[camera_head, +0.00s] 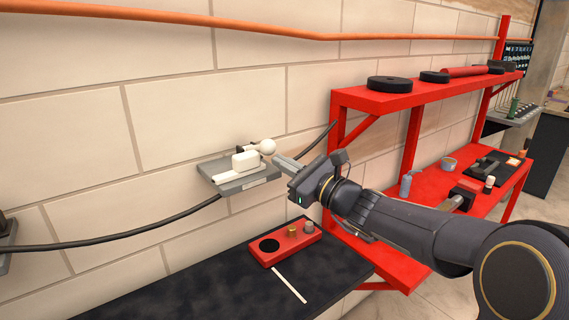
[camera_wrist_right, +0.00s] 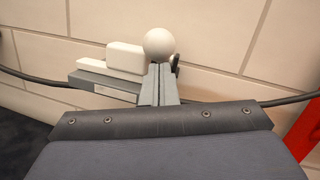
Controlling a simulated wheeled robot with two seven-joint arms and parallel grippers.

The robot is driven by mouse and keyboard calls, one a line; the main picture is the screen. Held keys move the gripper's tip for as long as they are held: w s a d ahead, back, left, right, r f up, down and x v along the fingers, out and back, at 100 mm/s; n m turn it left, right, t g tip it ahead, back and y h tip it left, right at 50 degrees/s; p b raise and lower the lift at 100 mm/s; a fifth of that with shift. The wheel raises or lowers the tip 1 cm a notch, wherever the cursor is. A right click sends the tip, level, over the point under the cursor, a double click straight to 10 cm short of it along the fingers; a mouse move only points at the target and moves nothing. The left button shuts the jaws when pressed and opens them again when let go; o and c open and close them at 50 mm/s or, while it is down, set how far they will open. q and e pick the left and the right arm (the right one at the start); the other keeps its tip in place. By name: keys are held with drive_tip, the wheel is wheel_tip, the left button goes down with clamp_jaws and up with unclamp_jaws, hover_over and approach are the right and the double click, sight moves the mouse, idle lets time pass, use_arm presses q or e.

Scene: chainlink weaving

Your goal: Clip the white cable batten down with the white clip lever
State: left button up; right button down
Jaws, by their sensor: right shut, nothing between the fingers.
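The white clip lever (camera_head: 267,147) ends in a round white knob and sits on a grey wall bracket (camera_head: 238,186). Its knob (camera_wrist_right: 159,44) also shows in the right wrist view. A white block, which looks like the cable batten (camera_head: 246,161), lies on the bracket to the left of the knob; it also shows in the right wrist view (camera_wrist_right: 124,58). My right gripper (camera_head: 276,160) is shut and empty, its fingertips close to the knob at its lower right. In the wrist view the fingertips are just below the knob; I cannot tell whether they touch. My left gripper is out of view.
A black cable (camera_head: 130,235) runs along the wall through the bracket. Below is a dark worktop (camera_head: 200,292) with a red block (camera_head: 285,243) and a white strip (camera_head: 290,285). Red shelves (camera_head: 400,99) stand to the right, beside my right arm.

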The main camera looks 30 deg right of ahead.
sight(272, 141)
drive_tip(key=shift+g, duration=0.8)
drive_tip(key=r+p, duration=0.1)
drive_tip(key=p, duration=0.1)
drive_tip(key=r+p, duration=0.3)
drive_tip(key=p, duration=0.1)
drive_tip(key=shift+w+a+r, duration=0.1)
drive_tip(key=shift+w+r, duration=0.05)
drive_tip(key=shift+w, duration=0.25)
drive_tip(key=w+r+p, duration=0.1)
drive_tip(key=w+r, duration=0.3)
drive_tip(key=r, duration=0.1)
drive_tip(key=shift+a+r+p, duration=0.15)
drive_tip(key=shift+p, duration=0.2)
drive_tip(key=shift+w+r+p, duration=0.15)
drive_tip(key=shift+w+r, duration=0.25)
drive_tip(key=shift+w, duration=0.3)
drive_tip(key=shift+w+r+p, duration=0.15)
drive_tip(key=shift+w+r, duration=0.25)
drive_tip(key=shift+w, duration=0.25)
drive_tip(key=shift+f, duration=0.1)
